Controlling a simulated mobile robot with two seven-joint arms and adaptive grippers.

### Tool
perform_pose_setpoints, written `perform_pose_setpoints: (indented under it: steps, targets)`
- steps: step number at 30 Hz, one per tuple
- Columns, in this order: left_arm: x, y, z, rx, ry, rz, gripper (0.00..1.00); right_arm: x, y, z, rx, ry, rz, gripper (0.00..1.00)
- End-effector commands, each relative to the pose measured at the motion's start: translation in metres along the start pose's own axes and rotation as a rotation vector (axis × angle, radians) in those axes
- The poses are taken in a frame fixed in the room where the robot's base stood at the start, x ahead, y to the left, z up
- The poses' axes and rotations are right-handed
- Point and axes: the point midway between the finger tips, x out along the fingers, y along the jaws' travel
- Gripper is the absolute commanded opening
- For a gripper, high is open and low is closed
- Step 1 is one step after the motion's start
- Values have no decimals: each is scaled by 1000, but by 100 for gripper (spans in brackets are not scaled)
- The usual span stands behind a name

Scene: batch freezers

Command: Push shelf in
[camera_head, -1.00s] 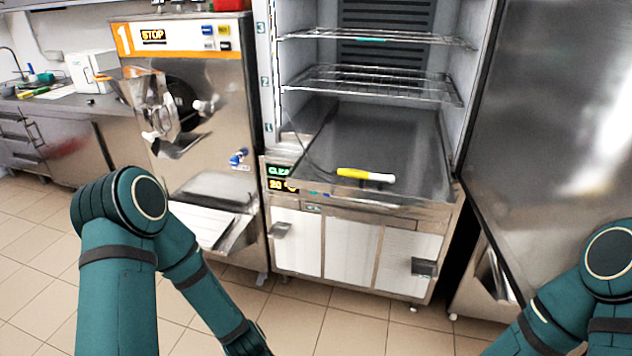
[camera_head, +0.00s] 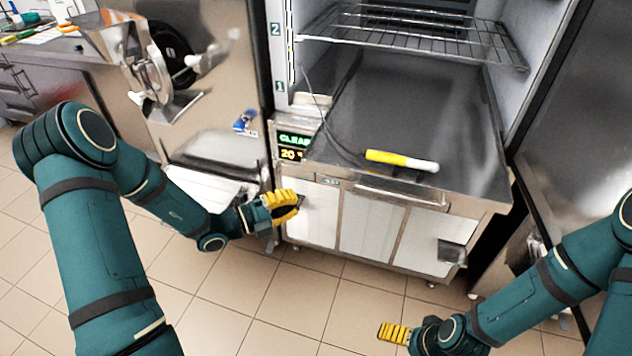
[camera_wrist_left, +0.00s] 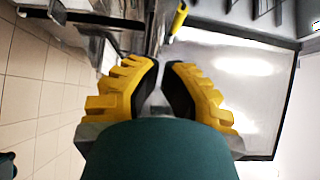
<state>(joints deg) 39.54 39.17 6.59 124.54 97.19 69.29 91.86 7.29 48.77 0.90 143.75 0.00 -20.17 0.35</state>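The shelf is a wire rack (camera_head: 425,42) inside the open cabinet, level and high in the head view. Its front edge lies near the cabinet's opening; I cannot tell how far it sticks out. My left gripper (camera_head: 285,205), with yellow ribbed fingers, is low in front of the cabinet's left side, well below the rack and apart from it. In the left wrist view its two fingers (camera_wrist_left: 162,70) nearly meet at the tips, with nothing between them. My right gripper (camera_head: 393,333) is low over the floor at the right, partly hidden by its wrist.
A yellow-and-white handled tool (camera_head: 402,161) lies on the dark cabinet floor (camera_head: 420,115). The open steel door (camera_head: 580,120) stands at the right. A steel machine (camera_head: 205,90) stands close at the left. The tiled floor in front is clear.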

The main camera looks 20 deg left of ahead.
Motion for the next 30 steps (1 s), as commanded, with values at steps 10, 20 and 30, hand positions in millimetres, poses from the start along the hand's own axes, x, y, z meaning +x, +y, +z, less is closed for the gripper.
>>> perform_pose_setpoints:
  steps: [10, 20, 30]
  targets:
    - [60, 2, -3, 3, 9, 0, 0, 9, 4, 4, -2, -8, -1, 100]
    - [111, 2, 12, 5, 6, 2, 0, 18, 7, 3, -3, -5, -1, 100]
    - [124, 1, 26, 2, 5, 3, 0, 20, 8, 3, -3, -3, -1, 100]
